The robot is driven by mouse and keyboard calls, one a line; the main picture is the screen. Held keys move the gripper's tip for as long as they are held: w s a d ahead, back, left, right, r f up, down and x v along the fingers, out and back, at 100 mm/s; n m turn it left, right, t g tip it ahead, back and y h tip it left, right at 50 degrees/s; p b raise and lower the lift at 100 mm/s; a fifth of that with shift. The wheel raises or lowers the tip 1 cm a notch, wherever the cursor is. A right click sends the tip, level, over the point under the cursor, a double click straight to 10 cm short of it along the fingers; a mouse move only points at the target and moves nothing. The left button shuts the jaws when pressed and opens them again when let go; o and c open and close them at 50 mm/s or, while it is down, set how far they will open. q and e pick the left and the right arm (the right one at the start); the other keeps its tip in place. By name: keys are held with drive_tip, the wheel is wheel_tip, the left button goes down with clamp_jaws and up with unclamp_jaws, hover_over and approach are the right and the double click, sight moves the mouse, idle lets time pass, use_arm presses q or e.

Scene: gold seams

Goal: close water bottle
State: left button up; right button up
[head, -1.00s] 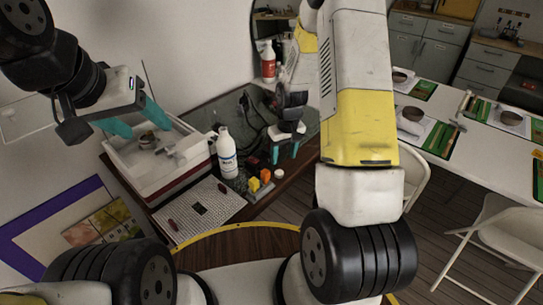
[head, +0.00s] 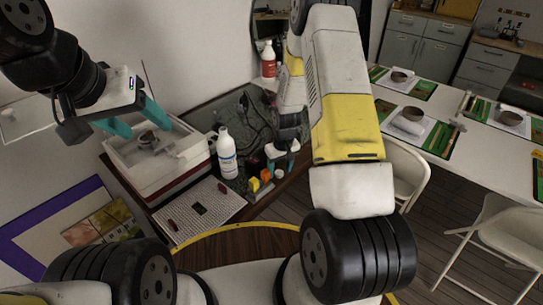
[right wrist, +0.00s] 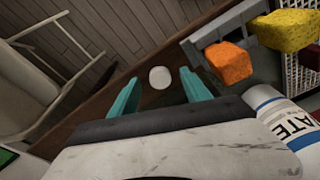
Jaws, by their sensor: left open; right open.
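The white water bottle (head: 227,158) with a blue-marked label stands upright on the dark table. Part of it shows at the lower right of the right wrist view (right wrist: 282,118); its top is outside that view. A small round white cap (right wrist: 160,77) lies near the table edge, apart from the bottle. My right gripper (head: 281,163) is open, pointing down at the cap; in the right wrist view the cap appears between and just beyond the teal fingertips (right wrist: 160,91). My left gripper (head: 138,122) is open and empty, above the white sink-like basin, left of the bottle.
An orange block (right wrist: 229,63) and a yellow block (right wrist: 286,30) sit close to the cap. A white basin (head: 165,170) and a perforated mat (head: 200,208) are left of the bottle. A red-labelled bottle (head: 268,62) stands behind. A folding chair (right wrist: 38,75) is beyond the table edge.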

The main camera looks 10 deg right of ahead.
sight(280, 173)
drive_tip(key=shift+f, duration=0.1)
clamp_jaws()
idle(0.3)
wheel_tip(280, 173, up, 10)
idle(0.5)
